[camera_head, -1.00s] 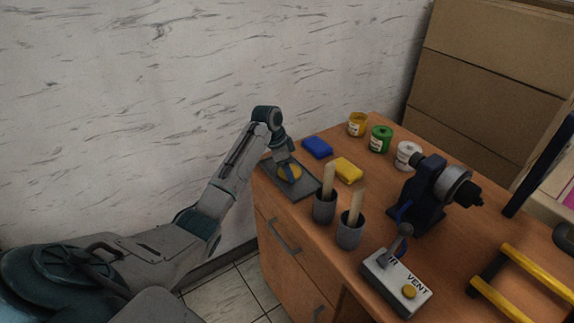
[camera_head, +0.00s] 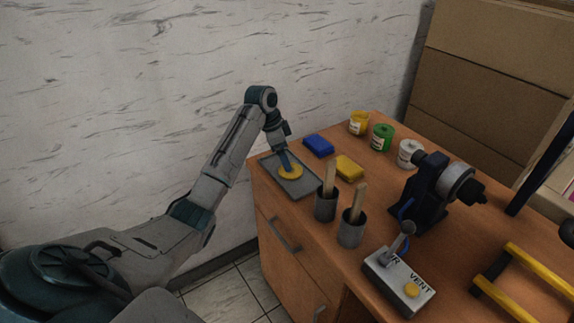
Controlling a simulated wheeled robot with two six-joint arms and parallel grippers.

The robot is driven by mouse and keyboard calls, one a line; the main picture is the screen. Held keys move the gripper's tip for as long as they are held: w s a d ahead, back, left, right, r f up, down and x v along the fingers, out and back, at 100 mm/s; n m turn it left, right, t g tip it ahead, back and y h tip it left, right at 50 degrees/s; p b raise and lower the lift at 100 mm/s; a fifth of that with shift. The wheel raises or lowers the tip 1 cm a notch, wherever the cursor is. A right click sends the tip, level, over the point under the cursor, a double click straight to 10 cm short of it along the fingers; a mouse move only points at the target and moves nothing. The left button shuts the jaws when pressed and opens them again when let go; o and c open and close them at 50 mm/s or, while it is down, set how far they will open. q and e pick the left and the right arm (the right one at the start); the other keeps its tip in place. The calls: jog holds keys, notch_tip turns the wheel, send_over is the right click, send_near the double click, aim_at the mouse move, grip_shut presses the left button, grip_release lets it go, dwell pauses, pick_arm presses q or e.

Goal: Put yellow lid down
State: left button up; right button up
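The yellow lid (camera_head: 291,172) is a flat round disc at the dark grey tray (camera_head: 299,189) on the desk's left end. My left gripper (camera_head: 287,165) points down at the lid from above, its fingertips at or very near the lid's top. The view is too small to show whether the fingers grip the lid or have let go. The lid appears to lie on the tray. My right gripper is not in view.
Blue (camera_head: 318,146) and yellow (camera_head: 348,168) blocks lie right of the tray. Yellow (camera_head: 359,123), green (camera_head: 382,138) and white (camera_head: 410,154) jars stand behind.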

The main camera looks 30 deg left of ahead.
pick_arm(q)
jog(key=b+v, duration=0.1)
jog(key=v, duration=0.5)
jog(key=shift+r, duration=0.4)
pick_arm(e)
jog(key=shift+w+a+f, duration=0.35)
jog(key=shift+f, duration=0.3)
pick_arm(q)
jog(key=shift+s+a, duration=0.1)
jog(key=shift+s, duration=0.05)
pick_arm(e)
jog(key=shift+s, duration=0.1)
